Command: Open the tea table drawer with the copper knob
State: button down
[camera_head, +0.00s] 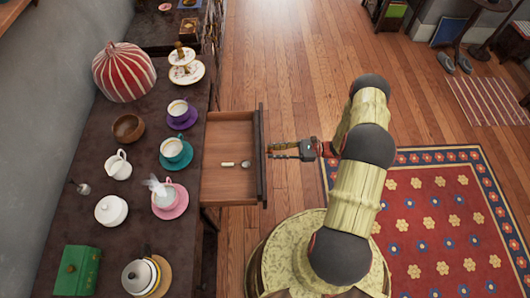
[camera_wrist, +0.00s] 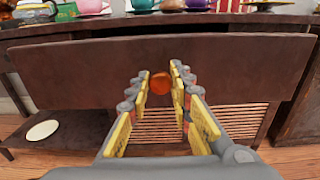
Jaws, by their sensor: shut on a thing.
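The tea table drawer (camera_head: 225,182) is pulled out from the right side of the dark tea table (camera_head: 137,212) in the head view. Its inside is bare wood with a small light-handled utensil (camera_head: 236,164) lying in it. In the wrist view, the drawer's brown front panel (camera_wrist: 70,75) spans the picture. The round copper knob (camera_wrist: 161,83) sits between the fingertips of my gripper (camera_wrist: 160,75). My gripper (camera_head: 271,151) is shut on the knob, just outside the drawer front in the head view. The knob is too small to make out there.
Several cups on saucers, including a teal one (camera_head: 176,153) and a pink one (camera_head: 169,200), stand on the table beside the drawer. A striped red dome (camera_head: 124,71) stands farther back. Bare floor (camera_head: 290,70) lies beyond the drawer; a patterned rug (camera_head: 440,220) lies to the right.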

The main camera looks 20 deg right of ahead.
jog(key=shift+s+d, duration=0.1)
jog(key=shift+d, duration=0.25)
jog(key=c, duration=1.6)
grip_release()
jog(key=shift+d, duration=0.1)
jog(key=v, duration=1.1)
jog(key=shift+s+d, duration=0.15)
jog(key=shift+d, duration=0.25)
